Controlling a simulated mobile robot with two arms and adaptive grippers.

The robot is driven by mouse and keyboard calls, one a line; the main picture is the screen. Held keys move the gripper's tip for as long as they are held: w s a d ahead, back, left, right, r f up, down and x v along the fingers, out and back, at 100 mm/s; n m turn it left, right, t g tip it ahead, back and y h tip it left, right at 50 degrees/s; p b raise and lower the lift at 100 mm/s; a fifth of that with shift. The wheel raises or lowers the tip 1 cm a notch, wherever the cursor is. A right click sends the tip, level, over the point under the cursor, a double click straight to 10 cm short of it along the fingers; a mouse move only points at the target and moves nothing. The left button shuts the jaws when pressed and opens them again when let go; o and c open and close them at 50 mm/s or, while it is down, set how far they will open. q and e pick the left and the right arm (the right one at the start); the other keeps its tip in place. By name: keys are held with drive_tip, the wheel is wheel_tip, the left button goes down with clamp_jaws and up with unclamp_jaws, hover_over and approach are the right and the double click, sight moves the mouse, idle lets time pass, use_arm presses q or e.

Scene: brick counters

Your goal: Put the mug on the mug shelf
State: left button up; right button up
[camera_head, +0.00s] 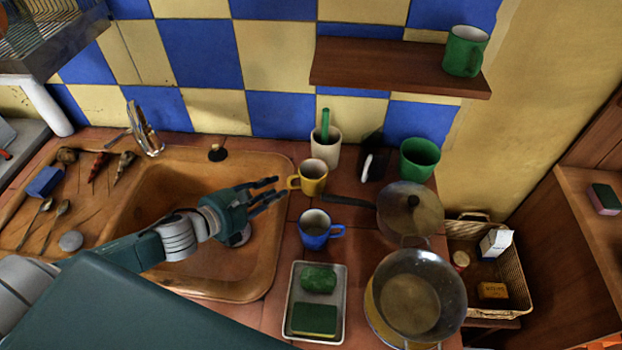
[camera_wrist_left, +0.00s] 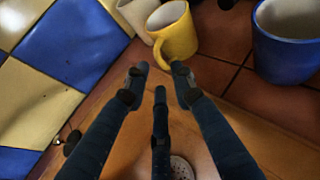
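A yellow mug (camera_head: 311,177) stands on the brick counter right of the sink, its handle toward my left gripper. A blue mug (camera_head: 316,229) stands nearer, its handle to the right. A green mug (camera_head: 464,51) stands at the right end of the wooden wall shelf (camera_head: 385,67). My left gripper (camera_head: 276,188) is open and empty over the sink's right edge, just left of the yellow mug. In the left wrist view, its spread fingers (camera_wrist_left: 160,85) point at the yellow mug (camera_wrist_left: 174,33), and the blue mug (camera_wrist_left: 287,40) is at the upper right. My right gripper is not in view.
A cream cup (camera_head: 325,147) and a green cup (camera_head: 419,159) stand behind the mugs. A lidded pan (camera_head: 410,209), a pot (camera_head: 415,300) and a tray (camera_head: 293,321) with a sponge crowd the right counter. The shelf's left and middle are clear.

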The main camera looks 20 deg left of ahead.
sight(307, 180)
use_arm(q)
drive_tip(key=shift+w+d, duration=0.1)
drive_tip(key=shift+w, duration=0.35)
drive_tip(key=p+x, duration=0.1)
drive_tip(key=x, duration=0.2)
drive_tip(key=shift+f, duration=0.15)
drive_tip(key=shift+w+d+f, duration=0.15)
drive_tip(key=shift+w+f, duration=0.05)
drive_tip(key=shift+w, duration=0.2)
clamp_jaws()
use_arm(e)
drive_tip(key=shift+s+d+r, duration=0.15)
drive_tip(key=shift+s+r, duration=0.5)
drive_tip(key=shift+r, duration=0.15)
